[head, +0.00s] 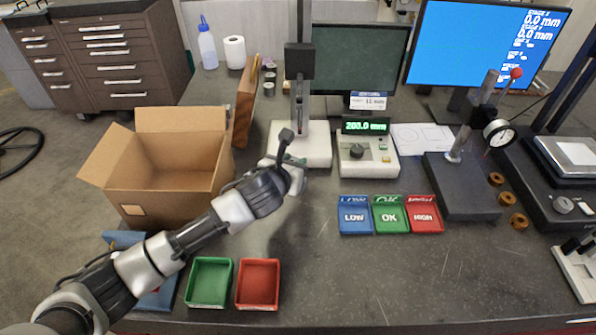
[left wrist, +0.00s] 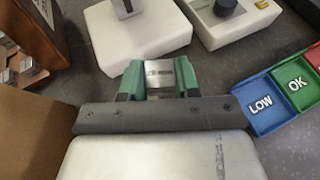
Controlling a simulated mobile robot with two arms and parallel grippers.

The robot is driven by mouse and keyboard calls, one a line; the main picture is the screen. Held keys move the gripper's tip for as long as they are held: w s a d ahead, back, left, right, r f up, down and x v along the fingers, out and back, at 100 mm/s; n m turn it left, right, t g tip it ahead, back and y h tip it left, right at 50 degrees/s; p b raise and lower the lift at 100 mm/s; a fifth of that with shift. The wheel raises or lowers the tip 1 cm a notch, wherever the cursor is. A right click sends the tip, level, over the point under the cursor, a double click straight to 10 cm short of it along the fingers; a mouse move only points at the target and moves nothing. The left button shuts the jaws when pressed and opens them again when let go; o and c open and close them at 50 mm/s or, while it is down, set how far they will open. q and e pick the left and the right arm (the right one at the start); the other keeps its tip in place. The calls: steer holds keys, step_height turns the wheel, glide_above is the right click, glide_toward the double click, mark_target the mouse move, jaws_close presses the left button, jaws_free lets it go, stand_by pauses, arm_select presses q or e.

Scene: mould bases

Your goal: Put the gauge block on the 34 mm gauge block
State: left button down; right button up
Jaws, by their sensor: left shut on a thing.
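My left gripper (head: 286,161) is in front of the white base of a height gauge (head: 318,153). In the left wrist view its green fingers (left wrist: 160,78) are shut on a shiny metal gauge block (left wrist: 161,70) with small dark marking, too small to read. The block is held in front of the white base (left wrist: 150,48), apart from the grey metal piece (left wrist: 127,7) standing on it. I cannot tell whether that piece is the 34 mm gauge block or part of the stand. My right gripper is not in view.
A readout box (head: 367,165) shows 200.0 mm, right of the base. Blue LOW, green OK and red HIGH trays (head: 390,228) lie front right. An open cardboard box (head: 160,178) is left. Green (head: 208,303) and red (head: 258,304) trays are in front. The centre front is clear.

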arm_select(q)
steer(key=shift+x, duration=0.75)
steer(key=shift+w+d+f, duration=0.15)
steer(key=shift+d+f, duration=0.05)
steer(key=shift+d, duration=0.05)
steer(key=shift+f, duration=0.25)
step_height(320, 180, down, 3)
steer(key=shift+f+p, duration=0.1)
steer(key=shift+p, duration=0.3)
steer(key=shift+f, duration=0.2)
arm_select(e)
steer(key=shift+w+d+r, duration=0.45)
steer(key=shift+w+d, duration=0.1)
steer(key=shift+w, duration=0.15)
arm_select(q)
steer(key=c, duration=0.8)
jaws_free()
steer(key=shift+f, duration=0.1)
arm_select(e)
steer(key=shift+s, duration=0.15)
